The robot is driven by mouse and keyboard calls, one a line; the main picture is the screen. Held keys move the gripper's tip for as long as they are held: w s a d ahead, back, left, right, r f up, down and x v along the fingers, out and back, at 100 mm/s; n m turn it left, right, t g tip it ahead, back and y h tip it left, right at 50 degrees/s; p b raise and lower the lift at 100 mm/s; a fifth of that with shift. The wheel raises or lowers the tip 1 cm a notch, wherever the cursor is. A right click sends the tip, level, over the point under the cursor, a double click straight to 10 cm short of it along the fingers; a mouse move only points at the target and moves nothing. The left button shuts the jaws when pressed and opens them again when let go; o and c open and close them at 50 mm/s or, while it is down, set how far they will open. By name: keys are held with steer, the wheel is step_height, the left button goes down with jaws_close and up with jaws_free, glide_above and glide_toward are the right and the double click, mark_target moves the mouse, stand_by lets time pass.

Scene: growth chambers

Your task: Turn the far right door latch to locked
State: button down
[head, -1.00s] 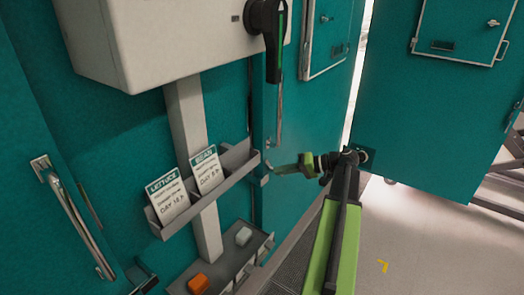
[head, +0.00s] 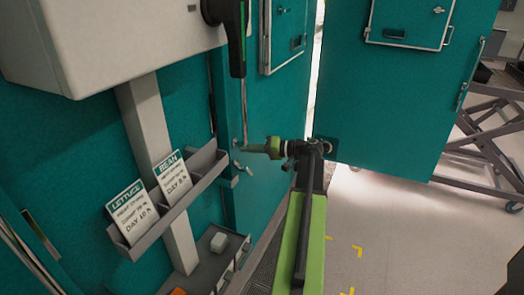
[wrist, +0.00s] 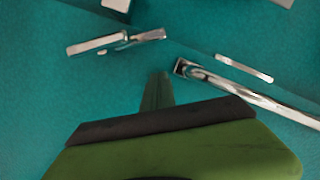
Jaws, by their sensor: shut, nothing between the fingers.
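My gripper (head: 248,148) is shut and empty. In the head view its tip is close to the teal door beside the card rack, just below the long upright handle (head: 241,110). A small metal latch piece (head: 249,168) shows just below the tip. In the wrist view the gripper tip (wrist: 157,88) points at the teal door face. A silver latch lever (wrist: 115,42) lies beyond it to the upper left, tilted slightly. The chrome handle (wrist: 255,95) slants away to the right of the tip. I cannot tell whether the tip touches the door, nor which setting the latch has.
A rack holds a lettuce card (head: 133,213) and a bean card (head: 173,177). A lower tray (head: 212,270) sits beneath. Another teal door (head: 400,110) stands at the right, with open floor below.

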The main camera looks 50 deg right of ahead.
mark_target(245, 166)
steer(key=a+f, duration=0.1)
steer(key=s+a+f+b, duration=0.1)
steer(key=a, duration=0.1)
steer(key=shift+f, duration=0.1)
steer(key=shift+s, duration=0.1)
